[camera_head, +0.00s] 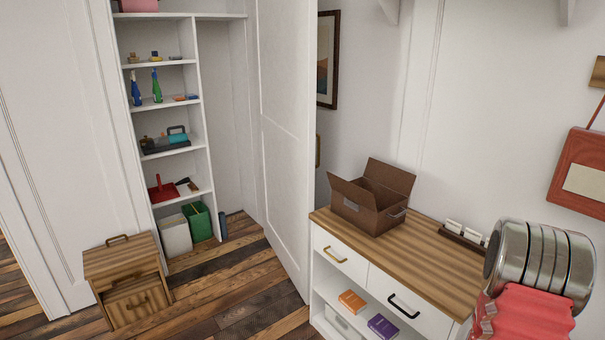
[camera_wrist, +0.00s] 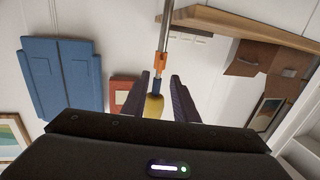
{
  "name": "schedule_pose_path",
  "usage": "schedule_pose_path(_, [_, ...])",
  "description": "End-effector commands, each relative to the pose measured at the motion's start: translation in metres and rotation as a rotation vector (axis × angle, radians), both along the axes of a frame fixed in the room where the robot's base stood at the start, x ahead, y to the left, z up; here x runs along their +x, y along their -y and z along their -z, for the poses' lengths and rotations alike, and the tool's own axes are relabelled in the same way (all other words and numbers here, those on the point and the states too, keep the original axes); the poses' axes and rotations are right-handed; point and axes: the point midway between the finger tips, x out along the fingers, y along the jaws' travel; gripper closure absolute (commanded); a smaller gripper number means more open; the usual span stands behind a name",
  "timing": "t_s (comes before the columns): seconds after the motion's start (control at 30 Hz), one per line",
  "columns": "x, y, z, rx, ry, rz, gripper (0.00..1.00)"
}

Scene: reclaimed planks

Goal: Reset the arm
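My gripper (camera_wrist: 158,85) shows in the wrist view, which looks upside down. Its two dark fingers stand apart, so it is open. A metal rod (camera_wrist: 164,35) with an orange collar (camera_wrist: 160,63), a blue band and a yellow end (camera_wrist: 154,104) shows between the fingers. Gaps show on both sides, and I cannot tell its depth or whether it touches the gripper. In the head view, stacked metal rings and a red ridged part fill the lower right; these seem to be my arm. My fingers are not visible there.
A white cabinet with a wooden top (camera_head: 405,237) carries an open brown box (camera_head: 373,205). A white door (camera_head: 283,120) stands open beside a shelf unit (camera_head: 168,105). A small wooden cabinet (camera_head: 126,264) stands at left. A red-framed board (camera_head: 578,165) hangs at right. The plank floor between is clear.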

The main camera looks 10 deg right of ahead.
Motion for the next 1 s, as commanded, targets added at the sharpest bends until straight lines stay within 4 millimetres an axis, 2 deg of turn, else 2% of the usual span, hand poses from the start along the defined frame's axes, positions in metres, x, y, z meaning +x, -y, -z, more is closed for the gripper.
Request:
schedule_pose_path(0.17, [-0.001, -0.001, 0.028, 0.084, -0.075, -0.001, 0.73])
schedule_pose_path(0.4, [-0.012, -0.017, 0.096, 0.294, -0.265, -0.011, 0.73])
schedule_pose_path(0.53, [-0.018, -0.028, 0.12, 0.397, -0.356, -0.02, 0.73])
schedule_pose_path(0.77, [-0.024, -0.056, 0.139, 0.549, -0.499, -0.056, 0.73])
schedule_pose_path(1.0, [-0.026, -0.092, 0.135, 0.672, -0.638, -0.115, 0.73])
